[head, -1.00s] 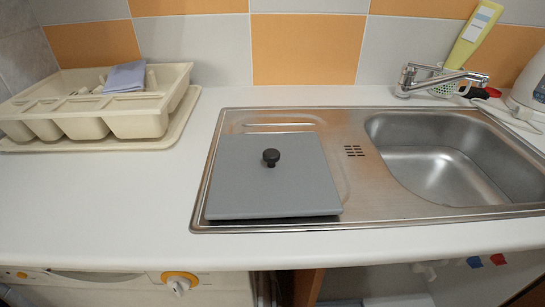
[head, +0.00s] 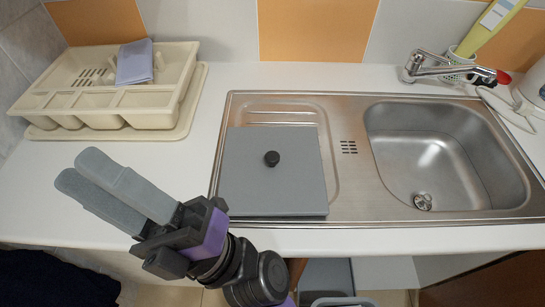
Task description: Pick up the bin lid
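The bin lid (head: 270,182) is a flat grey square with a round black knob (head: 271,158) in its middle. It lies flat on the drainboard of the steel sink (head: 335,190), left of the basin. My gripper (head: 82,170) is at the lower left in the head view, left of the lid and apart from it. Its two grey fingers point to the upper left, away from the lid, with a narrow gap between them. Nothing shows between the fingers.
A cream dish rack (head: 105,90) on a tray stands at the back left, with a folded blue-grey cloth (head: 134,62) on it. The tap (head: 440,68) and a yellow-green bottle (head: 490,27) stand behind the basin.

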